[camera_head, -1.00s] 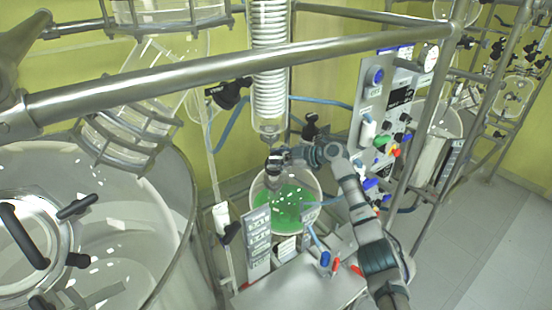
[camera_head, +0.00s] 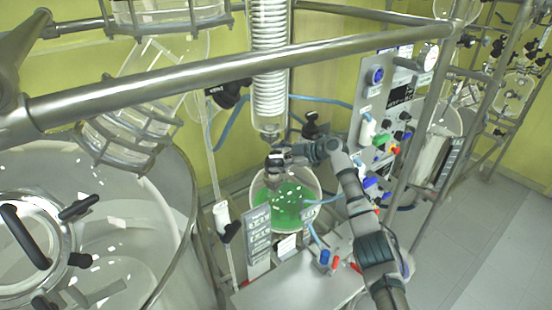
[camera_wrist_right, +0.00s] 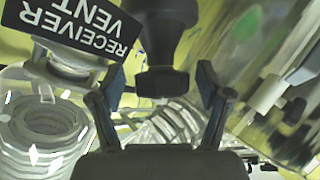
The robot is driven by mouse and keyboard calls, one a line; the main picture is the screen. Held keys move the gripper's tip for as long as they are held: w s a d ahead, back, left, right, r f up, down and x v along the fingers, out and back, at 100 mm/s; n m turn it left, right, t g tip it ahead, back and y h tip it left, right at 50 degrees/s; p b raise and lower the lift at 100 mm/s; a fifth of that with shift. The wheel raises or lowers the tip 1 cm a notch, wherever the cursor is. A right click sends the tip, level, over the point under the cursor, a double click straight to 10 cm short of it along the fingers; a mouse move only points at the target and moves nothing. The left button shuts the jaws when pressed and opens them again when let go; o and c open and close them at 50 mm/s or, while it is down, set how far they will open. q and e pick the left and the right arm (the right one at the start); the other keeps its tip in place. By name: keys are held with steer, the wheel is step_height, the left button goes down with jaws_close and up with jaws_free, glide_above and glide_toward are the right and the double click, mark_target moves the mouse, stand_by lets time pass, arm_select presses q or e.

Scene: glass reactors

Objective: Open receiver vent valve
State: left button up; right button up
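In the right wrist view, a black valve handle (camera_wrist_right: 162,82) hangs below a dark stem. A black label (camera_wrist_right: 88,28) reading "RECEIVER VENT" is upside down to its left. My right gripper (camera_wrist_right: 160,98) is open, with one finger on each side of the handle's lower end. Visible gaps separate the fingers from the handle. In the head view my right gripper (camera_head: 277,170) is over the receiver vessel (camera_head: 287,205) with green liquid, below the coiled condenser. I cannot clearly pick out the vent handle there. My left gripper is not in view.
A steel frame bar (camera_head: 190,80) crosses in front. The glass condenser (camera_head: 270,50) stands above the gripper. A control panel (camera_head: 385,105) with knobs and hoses is to the right. A large glass vessel (camera_head: 120,220) fills the lower left.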

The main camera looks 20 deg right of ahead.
steer(key=shift+s+d, duration=0.1)
steer(key=shift+d, duration=0.05)
steer(key=v, duration=1.1)
steer(key=shift+d, duration=0.35)
steer(key=shift+s+a+r, duration=0.1)
steer(key=shift+s, duration=0.05)
